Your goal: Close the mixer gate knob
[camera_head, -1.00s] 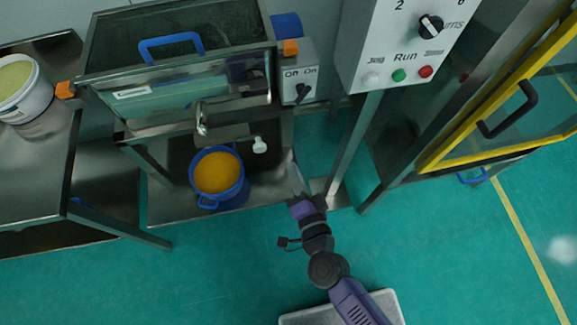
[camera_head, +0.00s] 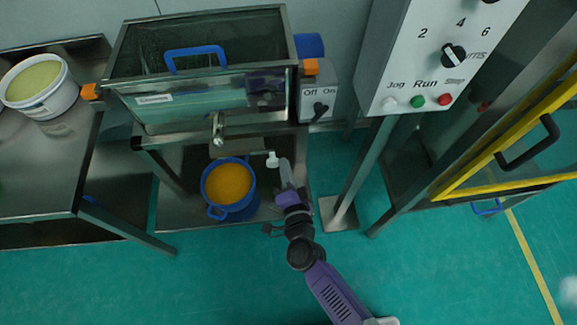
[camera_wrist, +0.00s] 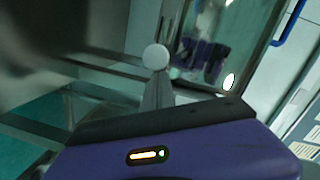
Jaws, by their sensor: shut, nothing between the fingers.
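The white mixer gate knob (camera_head: 272,159) sticks out from a flat metal plate under the glass-sided mixer (camera_head: 195,75), above and to the right of a blue bucket. My gripper (camera_head: 284,161) is shut and empty, with its slim grey fingertips just right of the knob. In the wrist view the round knob (camera_wrist: 156,56) appears right at the tip of my closed gripper (camera_wrist: 157,80). I cannot tell whether they touch.
The blue bucket (camera_head: 228,184) with orange contents stands on the low steel shelf. A grey control box (camera_head: 415,50) on a metal post is to the right. A yellow-framed door (camera_head: 530,165) stands farther right. A steel table (camera_head: 45,170) is at the left.

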